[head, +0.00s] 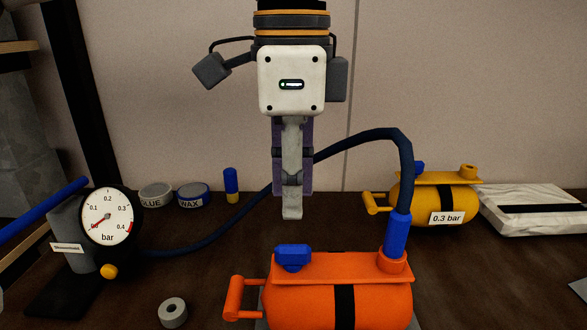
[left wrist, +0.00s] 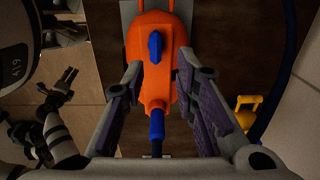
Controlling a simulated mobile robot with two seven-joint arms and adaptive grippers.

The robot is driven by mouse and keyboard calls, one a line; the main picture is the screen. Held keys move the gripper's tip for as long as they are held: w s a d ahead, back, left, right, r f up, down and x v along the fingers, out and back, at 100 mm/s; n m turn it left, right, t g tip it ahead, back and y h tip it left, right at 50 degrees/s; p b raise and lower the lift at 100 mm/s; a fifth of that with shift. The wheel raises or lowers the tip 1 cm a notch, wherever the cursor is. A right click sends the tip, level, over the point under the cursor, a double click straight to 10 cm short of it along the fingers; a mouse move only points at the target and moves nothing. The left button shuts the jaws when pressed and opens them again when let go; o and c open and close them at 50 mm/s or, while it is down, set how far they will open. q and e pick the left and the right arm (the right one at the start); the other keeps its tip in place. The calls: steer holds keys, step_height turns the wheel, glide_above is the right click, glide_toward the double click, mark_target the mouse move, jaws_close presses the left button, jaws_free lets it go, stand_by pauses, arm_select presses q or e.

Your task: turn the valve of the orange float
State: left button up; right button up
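The orange float (head: 340,295) lies in front of me with a black band round it. Its blue valve (head: 293,258) sits on top towards the left, its grip lying along the float. A blue hose end (head: 397,236) stands in the collar at the right. My left gripper (head: 292,215) points straight down above and behind the valve, seen edge-on. In the left wrist view my left gripper (left wrist: 157,68) is open and empty, with the valve (left wrist: 155,46) beyond its fingertips. My right gripper (left wrist: 72,85) shows small at the left there, apparently open and away from the float.
A pressure gauge (head: 107,216) at the left reads about zero. A dark hose (head: 225,238) arches behind my left gripper. Behind are tins of glue (head: 155,196) and wax (head: 192,196), a yellow float (head: 413,204) labelled 0.3 bar and a white package (head: 525,225). A grey ring (head: 173,311) lies front left.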

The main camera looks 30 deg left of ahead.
mark_target(293, 245)
arm_select(q)
step_height(293, 245, down, 6)
steer(key=shift+s+d+r+b, duration=0.1)
steer(key=shift+r+b, duration=0.15)
steer(key=shift+b, duration=0.8)
steer(key=shift+s+f, duration=0.15)
steer(key=shift+f+p, duration=0.3)
steer(key=shift+p, duration=0.05)
steer(key=shift+f, duration=0.65)
jaws_close()
arm_select(e)
steer(key=shift+s+d+f+g, duration=0.1)
steer(key=shift+s+f+g, duration=0.1)
steer(key=shift+s+f, duration=0.35)
steer(key=shift+s+d+f+g, duration=0.1)
steer(key=shift+s+f+g, duration=0.15)
steer(key=shift+s, duration=0.35)
